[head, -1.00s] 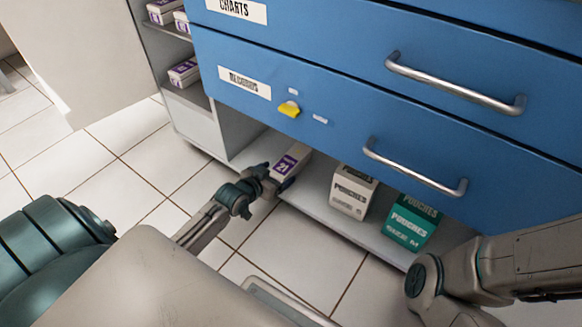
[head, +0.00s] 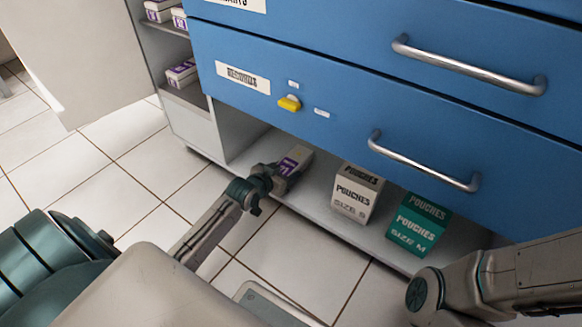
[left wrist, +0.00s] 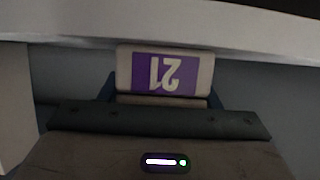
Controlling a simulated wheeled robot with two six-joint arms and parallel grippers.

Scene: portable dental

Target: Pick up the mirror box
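A small white box with a purple "21" label (head: 292,164) stands on the bottom shelf under the blue drawers. No mirror wording is readable on it. My left gripper (head: 270,175) is at the near-left end of this box, low over the shelf edge. In the left wrist view the box (left wrist: 165,72) sits straight ahead between the dark fingers, which flank it closely. I cannot tell whether the fingers press on it. My right arm shows at the lower right, but its gripper is out of view.
A white pouches box (head: 354,195) and a green pouches box (head: 417,224) stand to the right on the same shelf (head: 321,208). Blue drawers with a metal handle (head: 424,162) overhang them. More purple-labelled boxes (head: 181,73) are on side shelves at the left.

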